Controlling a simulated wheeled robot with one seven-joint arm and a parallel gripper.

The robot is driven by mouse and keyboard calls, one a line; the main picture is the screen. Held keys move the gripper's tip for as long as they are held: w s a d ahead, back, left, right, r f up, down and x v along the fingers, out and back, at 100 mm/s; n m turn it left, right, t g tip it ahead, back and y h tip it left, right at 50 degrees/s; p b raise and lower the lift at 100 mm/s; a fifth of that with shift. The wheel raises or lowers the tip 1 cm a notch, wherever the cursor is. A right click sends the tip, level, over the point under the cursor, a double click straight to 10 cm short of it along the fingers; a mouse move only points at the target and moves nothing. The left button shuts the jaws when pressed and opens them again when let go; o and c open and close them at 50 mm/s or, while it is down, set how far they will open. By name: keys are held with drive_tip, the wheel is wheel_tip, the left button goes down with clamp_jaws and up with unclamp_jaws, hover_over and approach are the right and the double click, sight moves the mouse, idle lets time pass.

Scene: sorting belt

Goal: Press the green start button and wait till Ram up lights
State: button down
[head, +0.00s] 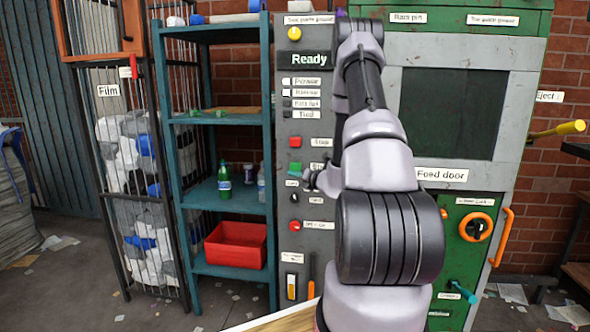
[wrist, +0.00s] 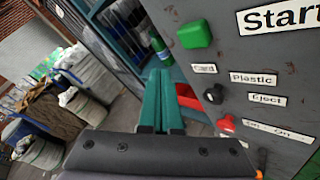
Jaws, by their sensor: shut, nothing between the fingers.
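The green start button (head: 296,167) is on the grey control panel (head: 306,136), beside a partly hidden label. It also shows in the wrist view (wrist: 194,34), left of the large "Start" label (wrist: 282,16). My gripper (head: 308,178) is at the panel just below and right of the button in the head view. In the wrist view its teal fingers (wrist: 165,74) are together and empty, left of and below the button, with a visible gap in the picture. The display (head: 308,59) reads "Ready".
A red square button (head: 296,142) is above the green one. Below are a selector knob (wrist: 214,94) and a red knob (wrist: 226,125). A blue shelf (head: 210,120) with bottles and a red bin (head: 236,244) stands left of the panel. My arm covers part of the machine.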

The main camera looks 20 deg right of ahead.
sight(297, 169)
drive_tip(key=shift+w+d, duration=0.7)
drive_tip(key=shift+w, duration=0.3)
drive_tip(key=shift+w+d, duration=0.65)
drive_tip(key=shift+w, duration=0.35)
drive_tip(key=shift+w, duration=0.1)
idle(0.5)
drive_tip(key=shift+w+d, duration=0.2)
drive_tip(key=shift+w, duration=0.05)
